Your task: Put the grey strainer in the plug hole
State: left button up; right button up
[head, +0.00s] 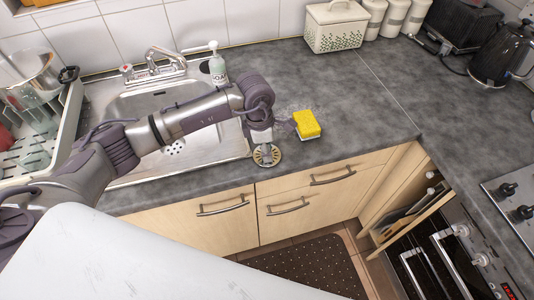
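The grey strainer (267,156) is a small round, slotted disc on the dark worktop, right of the sink and close to the front edge. My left gripper (263,145) points down just over it, at its far side. Its fingers are small and overlap the strainer, so I cannot tell whether they are open or shut, or touching it. The plug hole (175,147) shows as dark holes in the floor of the steel sink (205,153). My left arm crosses above the sink and hides part of its basin. My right gripper is not in view.
A yellow sponge (307,124) lies right of my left gripper. The tap (160,62) and a soap bottle (217,66) stand behind the sink. A dish rack (40,135) is at the left. The worktop right of the sponge is clear up to the kettle (500,55).

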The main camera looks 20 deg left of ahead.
pick_arm(q)
grip_shut()
jog(key=shift+r, duration=0.15)
